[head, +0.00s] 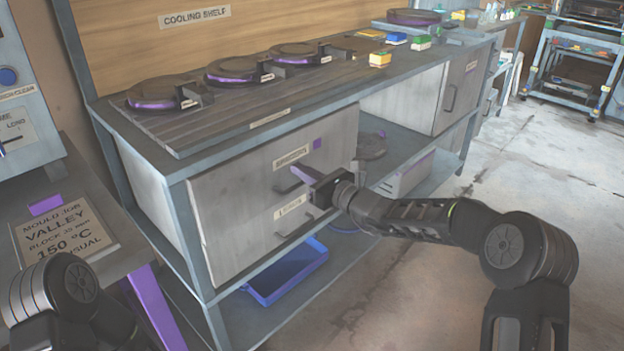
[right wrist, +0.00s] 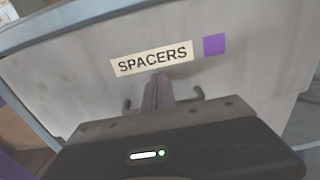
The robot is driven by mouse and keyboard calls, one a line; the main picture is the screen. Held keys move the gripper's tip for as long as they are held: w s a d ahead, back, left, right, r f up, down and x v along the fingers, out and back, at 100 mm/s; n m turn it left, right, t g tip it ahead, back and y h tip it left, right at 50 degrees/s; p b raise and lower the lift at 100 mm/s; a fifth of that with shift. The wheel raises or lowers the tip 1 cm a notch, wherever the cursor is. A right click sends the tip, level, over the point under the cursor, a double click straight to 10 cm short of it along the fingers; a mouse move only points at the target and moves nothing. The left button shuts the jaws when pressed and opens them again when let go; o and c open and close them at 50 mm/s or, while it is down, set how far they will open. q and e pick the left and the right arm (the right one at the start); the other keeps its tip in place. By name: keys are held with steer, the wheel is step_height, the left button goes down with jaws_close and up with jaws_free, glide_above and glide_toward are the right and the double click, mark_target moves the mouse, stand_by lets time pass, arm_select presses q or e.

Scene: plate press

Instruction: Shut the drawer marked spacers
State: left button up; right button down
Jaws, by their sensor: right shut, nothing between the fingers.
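The drawer marked spacers (right wrist: 80,75) fills the right wrist view, with its cream label and a purple square on a grey front. In the head view it is the upper drawer (head: 235,180) under the bench top. Its front looks about flush with the cabinet, and I see no clear gap. My right gripper (head: 297,173) is shut and empty at the drawer front, by the dark handle (right wrist: 198,94). In the right wrist view its fingers (right wrist: 158,88) cover the handle's middle; I cannot tell if they touch. My left gripper is out of view.
A lower label (head: 291,206) marks another drawer below. A blue tray (head: 287,277) sits on the bottom shelf. Several round plate moulds (head: 165,91) stand on the cooling shelf above. The floor (head: 530,150) at right is clear.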

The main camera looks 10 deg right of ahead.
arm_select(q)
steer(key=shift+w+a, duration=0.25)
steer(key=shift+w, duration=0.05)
arm_select(e)
steer(key=shift+w+a+r, duration=0.2)
steer(key=shift+w+a, duration=0.3)
steer(key=shift+w, duration=0.1)
steer(key=shift+r, duration=0.15)
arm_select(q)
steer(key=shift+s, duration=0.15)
arm_select(e)
steer(key=shift+d, duration=0.1)
